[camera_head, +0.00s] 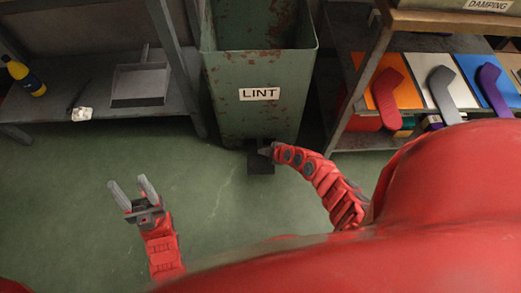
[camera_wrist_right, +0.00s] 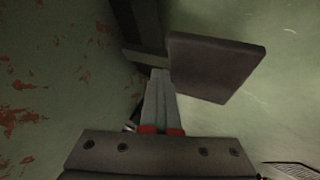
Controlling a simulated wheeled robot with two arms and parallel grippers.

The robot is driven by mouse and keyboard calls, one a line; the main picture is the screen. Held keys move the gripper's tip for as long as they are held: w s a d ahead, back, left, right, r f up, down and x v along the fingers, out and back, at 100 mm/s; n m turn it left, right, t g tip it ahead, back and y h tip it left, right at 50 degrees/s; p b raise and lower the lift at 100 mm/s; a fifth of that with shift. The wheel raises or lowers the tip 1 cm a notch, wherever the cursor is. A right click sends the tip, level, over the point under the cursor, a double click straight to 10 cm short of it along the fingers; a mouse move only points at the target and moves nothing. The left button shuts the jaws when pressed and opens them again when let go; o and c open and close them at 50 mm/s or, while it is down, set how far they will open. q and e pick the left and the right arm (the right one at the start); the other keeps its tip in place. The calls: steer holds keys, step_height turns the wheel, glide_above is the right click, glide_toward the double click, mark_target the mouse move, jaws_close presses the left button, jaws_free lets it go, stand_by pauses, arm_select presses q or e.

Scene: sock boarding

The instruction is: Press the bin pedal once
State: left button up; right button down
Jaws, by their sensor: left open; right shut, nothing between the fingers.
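The green, rust-flecked bin (camera_head: 262,118) marked LINT stands at the centre back of the head view, and its painted wall (camera_wrist_right: 50,90) fills the left of the right wrist view. Its dark flat pedal (camera_head: 261,164) sticks out at the foot of the bin; the pedal plate (camera_wrist_right: 215,65) also shows in the right wrist view. My right gripper (camera_head: 265,151) is shut and empty, at the bin's base by the pedal. In the wrist view its fingertips (camera_wrist_right: 160,75) are beside the plate's near edge; I cannot tell whether they touch. My left gripper (camera_head: 133,186) is open and empty above the floor.
A rack (camera_head: 360,85) at the right holds colourful sock forms. Green floor (camera_head: 215,215) between my arms is clear.

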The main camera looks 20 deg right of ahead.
steer(key=shift+s+a+r+p, duration=0.1)
steer(key=shift+s+r+p, duration=0.2)
steer(key=shift+r+p, duration=0.55)
steer(key=shift+w+r+p, duration=0.1)
steer(key=shift+r+p, duration=0.15)
steer(key=shift+p, duration=0.3)
steer(key=shift+r, duration=0.1)
steer(key=shift+w, duration=0.15)
steer(key=r+p, duration=0.1)
steer(key=p, duration=0.1)
steer(key=r+p, duration=0.4)
steer(key=shift+w, duration=0.25)
